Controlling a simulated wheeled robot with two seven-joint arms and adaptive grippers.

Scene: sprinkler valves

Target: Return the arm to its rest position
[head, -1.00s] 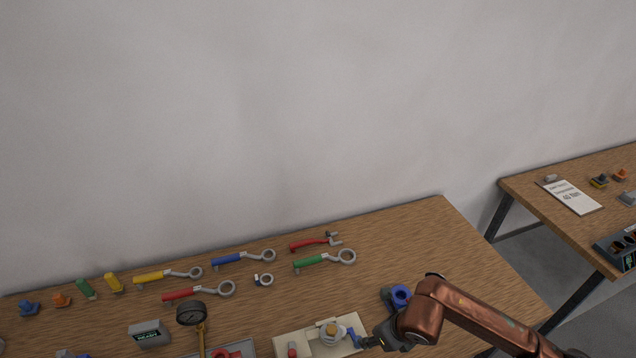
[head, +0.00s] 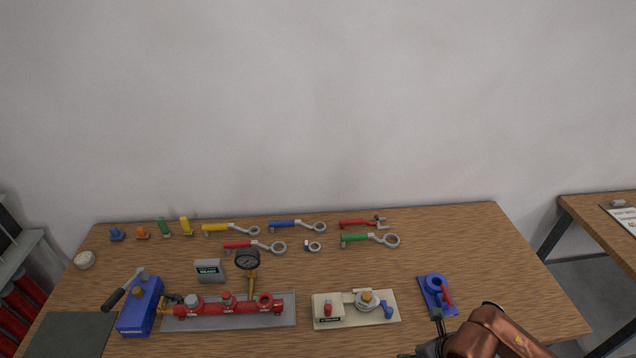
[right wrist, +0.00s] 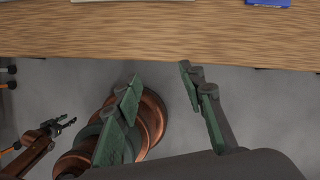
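My right arm (head: 492,335) comes in at the lower right of the head view, with its gripper mostly cut off by the bottom edge. In the right wrist view my right gripper (right wrist: 160,88) is open and empty. Its green-padded fingers stand wide apart over the grey floor, just short of the table's front edge. My left gripper (right wrist: 68,124) shows small at the left of the right wrist view, with its dark fingers apart and nothing between them. The left arm is not in the head view.
The wooden table (head: 480,245) holds a red manifold (head: 228,306), a blue pump (head: 140,306), a cream valve plate (head: 345,312), a blue fixture (head: 436,290) near my right arm, and several wrenches along the back. A second table (head: 590,208) stands at the right.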

